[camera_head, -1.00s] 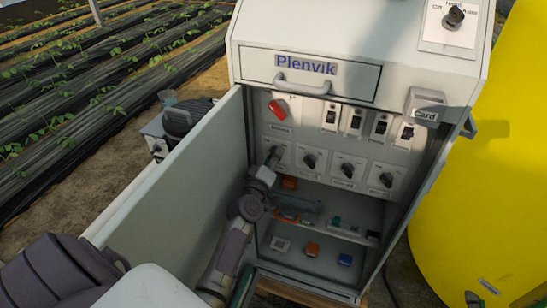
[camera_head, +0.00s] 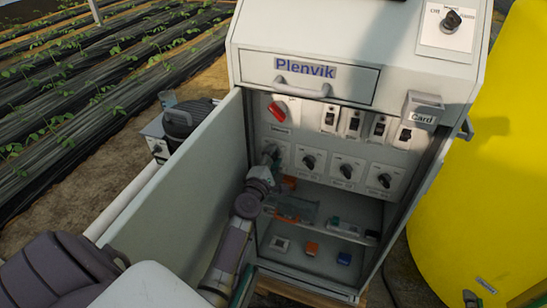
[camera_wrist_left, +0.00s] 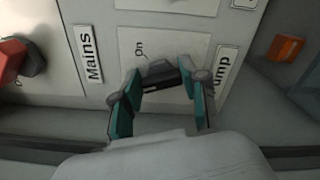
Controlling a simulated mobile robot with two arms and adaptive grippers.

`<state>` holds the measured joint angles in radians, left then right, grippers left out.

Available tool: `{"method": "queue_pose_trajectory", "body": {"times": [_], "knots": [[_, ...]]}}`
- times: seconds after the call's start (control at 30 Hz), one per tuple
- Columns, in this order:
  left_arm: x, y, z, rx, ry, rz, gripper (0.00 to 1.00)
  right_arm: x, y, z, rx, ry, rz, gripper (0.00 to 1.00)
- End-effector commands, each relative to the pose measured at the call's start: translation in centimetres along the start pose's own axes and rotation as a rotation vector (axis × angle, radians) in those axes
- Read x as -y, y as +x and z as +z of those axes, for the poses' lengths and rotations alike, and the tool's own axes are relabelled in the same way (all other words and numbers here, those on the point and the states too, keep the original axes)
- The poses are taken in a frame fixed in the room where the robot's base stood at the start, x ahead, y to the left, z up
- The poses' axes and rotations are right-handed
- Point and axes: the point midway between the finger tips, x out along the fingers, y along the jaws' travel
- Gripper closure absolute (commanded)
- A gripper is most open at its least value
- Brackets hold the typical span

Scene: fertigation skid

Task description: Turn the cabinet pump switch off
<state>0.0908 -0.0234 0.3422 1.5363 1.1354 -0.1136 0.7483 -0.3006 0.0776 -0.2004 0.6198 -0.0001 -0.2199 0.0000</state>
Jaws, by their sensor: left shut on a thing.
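The cabinet's pump switch is a black rotary knob (camera_wrist_left: 160,76) on a white plate with an "On" mark, in the left wrist view. Its label (camera_wrist_left: 227,72) reads "ump", with the first letter hidden by a finger. My left gripper (camera_wrist_left: 164,88) has its teal-padded fingers on both sides of the knob, shut on it. In the head view my left gripper (camera_head: 271,158) is inside the open cabinet (camera_head: 400,205), at the leftmost knob of the lower row, which it mostly hides. My right gripper is not in view.
A red mains handle (camera_head: 277,110) is above the gripper. Several black switches and knobs sit to the right. Shelves with small coloured parts (camera_head: 311,248) lie below. The open door (camera_head: 180,185) stands left of my arm; a yellow tank (camera_head: 480,190) is at right.

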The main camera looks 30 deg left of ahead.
Motion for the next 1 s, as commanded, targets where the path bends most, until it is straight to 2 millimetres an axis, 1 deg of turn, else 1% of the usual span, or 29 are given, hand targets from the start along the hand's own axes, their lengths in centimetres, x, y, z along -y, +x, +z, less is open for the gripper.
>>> {"method": "queue_pose_trajectory", "body": {"times": [0.2, 0.5, 0.7, 1.0], "knots": [[-0.04, -0.02, 0.00, 0.000, -0.184, -0.002, 0.91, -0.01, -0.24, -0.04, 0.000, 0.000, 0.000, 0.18], [-0.12, -0.02, -0.07, -0.002, -0.361, -0.001, 0.91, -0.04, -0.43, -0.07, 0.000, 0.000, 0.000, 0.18], [-0.12, -0.03, -0.08, -0.001, -0.419, -0.002, 0.91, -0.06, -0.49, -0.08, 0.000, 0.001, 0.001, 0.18], [-0.09, -0.03, -0.08, -0.001, -0.441, -0.003, 0.91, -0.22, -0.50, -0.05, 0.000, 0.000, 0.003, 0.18]]}}
